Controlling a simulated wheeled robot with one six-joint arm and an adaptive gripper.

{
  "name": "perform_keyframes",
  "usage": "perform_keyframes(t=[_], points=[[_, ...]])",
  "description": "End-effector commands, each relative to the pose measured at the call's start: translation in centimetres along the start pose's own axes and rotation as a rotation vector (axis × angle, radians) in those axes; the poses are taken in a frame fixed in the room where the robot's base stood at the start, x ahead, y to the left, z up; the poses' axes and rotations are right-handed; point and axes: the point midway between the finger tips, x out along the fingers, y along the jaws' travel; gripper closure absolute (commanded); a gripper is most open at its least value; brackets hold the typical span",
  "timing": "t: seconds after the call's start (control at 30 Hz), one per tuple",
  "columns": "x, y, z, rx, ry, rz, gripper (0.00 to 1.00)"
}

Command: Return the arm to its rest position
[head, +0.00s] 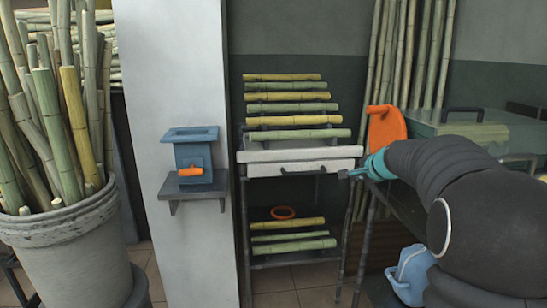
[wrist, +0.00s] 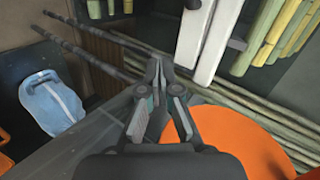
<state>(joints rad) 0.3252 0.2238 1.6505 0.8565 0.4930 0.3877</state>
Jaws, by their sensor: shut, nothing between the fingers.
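My gripper (head: 346,174) reaches out to the left at the end of my dark arm, in front of the right end of the white drawer (head: 300,169) in the head view. In the wrist view my gripper (wrist: 157,68) has its fingertips together with nothing between them. The white drawer front with its dark handle also shows beyond the fingertips in the wrist view (wrist: 215,35). I cannot tell how far the fingertips are from it; a gap seems to lie between them.
A blue container (head: 411,273) is low at right. A rack holds cane pieces (head: 290,107). A blue box (head: 192,152) sits on a wall shelf. A cane-filled bucket (head: 70,245) stands left.

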Motion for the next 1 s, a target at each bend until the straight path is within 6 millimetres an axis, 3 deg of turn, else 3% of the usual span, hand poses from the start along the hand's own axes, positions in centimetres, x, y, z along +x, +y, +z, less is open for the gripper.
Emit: perform_keyframes(t=[0.1,0.27,0.6,0.8,1.0], points=[[0.3,4.6,1.9,-0.12,-0.06,0.109,1.0],[-2.7,9.8,5.6,-0.331,-0.155,0.239,1.0],[-13.6,19.1,14.3,-0.792,-0.348,0.442,1.0],[-19.9,23.8,17.8,-1.018,-0.411,0.513,1.0],[-24.9,27.5,20.1,-1.186,-0.416,0.536,1.0]])
